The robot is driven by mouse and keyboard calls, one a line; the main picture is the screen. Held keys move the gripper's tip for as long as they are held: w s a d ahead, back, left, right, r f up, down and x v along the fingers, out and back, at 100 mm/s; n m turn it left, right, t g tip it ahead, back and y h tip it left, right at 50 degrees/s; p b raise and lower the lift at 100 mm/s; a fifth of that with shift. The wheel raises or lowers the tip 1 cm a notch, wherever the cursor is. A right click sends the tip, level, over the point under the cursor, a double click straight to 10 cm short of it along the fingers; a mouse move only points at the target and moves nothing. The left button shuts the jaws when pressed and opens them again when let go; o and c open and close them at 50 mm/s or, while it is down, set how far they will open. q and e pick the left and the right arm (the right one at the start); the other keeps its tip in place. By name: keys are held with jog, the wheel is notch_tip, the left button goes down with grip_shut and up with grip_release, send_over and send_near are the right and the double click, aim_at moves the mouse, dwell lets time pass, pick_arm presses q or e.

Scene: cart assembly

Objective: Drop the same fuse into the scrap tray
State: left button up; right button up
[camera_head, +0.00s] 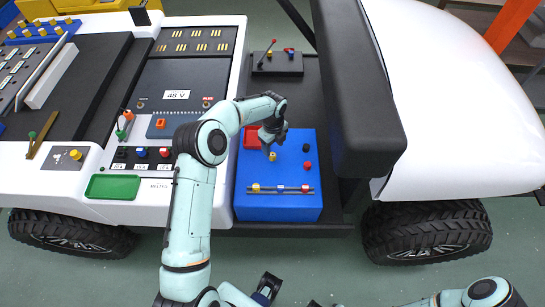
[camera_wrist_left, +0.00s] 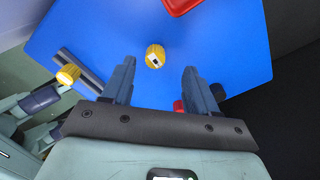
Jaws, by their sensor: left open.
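My left gripper (camera_head: 270,148) is over the blue box top. In the left wrist view its two fingers (camera_wrist_left: 157,72) stand apart with nothing between them. A yellow fuse (camera_head: 272,157) is by itself on the blue surface just below the fingertips; in the wrist view this yellow fuse (camera_wrist_left: 155,56) shows beyond the gap, apart from both fingers. A red tray (camera_head: 253,137) lies at the back left of the blue top, partly behind the gripper, and its edge (camera_wrist_left: 184,5) shows in the wrist view. No tray has a readable scrap label.
A green tray (camera_head: 112,187) lies on the white cart at the left. A black roll bar (camera_head: 360,100) rises at the right.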

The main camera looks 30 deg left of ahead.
aim_at(272, 155)
pick_arm(q)
jog(key=shift+s+d+f, duration=0.1)
jog(key=shift+s+f, duration=0.1)
jog(key=shift+f, duration=1.2)
jog(key=shift+s+f, duration=0.15)
jog(key=shift+f, duration=1.2)
grip_shut()
